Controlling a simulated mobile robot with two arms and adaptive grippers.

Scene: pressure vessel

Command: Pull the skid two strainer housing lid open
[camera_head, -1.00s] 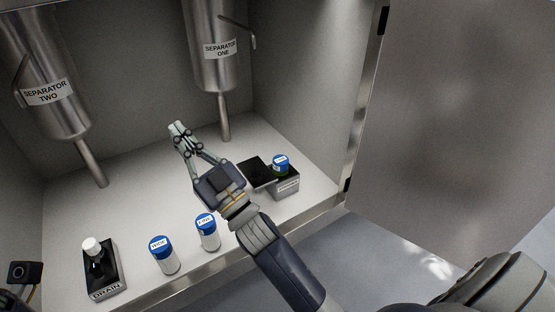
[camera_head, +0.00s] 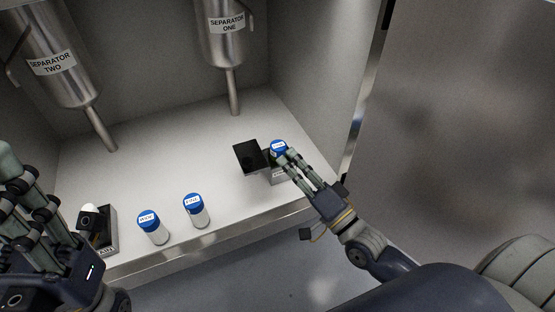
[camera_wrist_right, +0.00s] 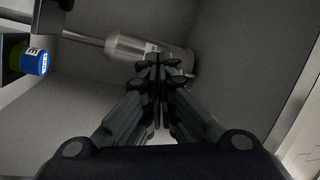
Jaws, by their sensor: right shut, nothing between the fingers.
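I see no lid marked as skid two strainer housing. The one lid-like part is a black square flap (camera_head: 250,157), standing open beside a small grey box (camera_head: 279,174). A blue-capped canister (camera_head: 278,147) sits in that box; its blue cap (camera_wrist_right: 33,62) and green body also show in the right wrist view. My right gripper (camera_head: 288,158) is shut and empty, with its fingertips at the canister and box in the head view; I cannot tell whether they touch. It also shows in the wrist view (camera_wrist_right: 160,62). My left gripper (camera_head: 18,175) is at the lower left, jaw state unclear.
Separator two (camera_head: 55,66) and separator one (camera_head: 222,30) hang above the cabinet floor. Two blue-capped canisters (camera_head: 153,229) (camera_head: 196,211) stand near the front edge. The floor's middle is clear. A cabinet door (camera_head: 460,120) stands right.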

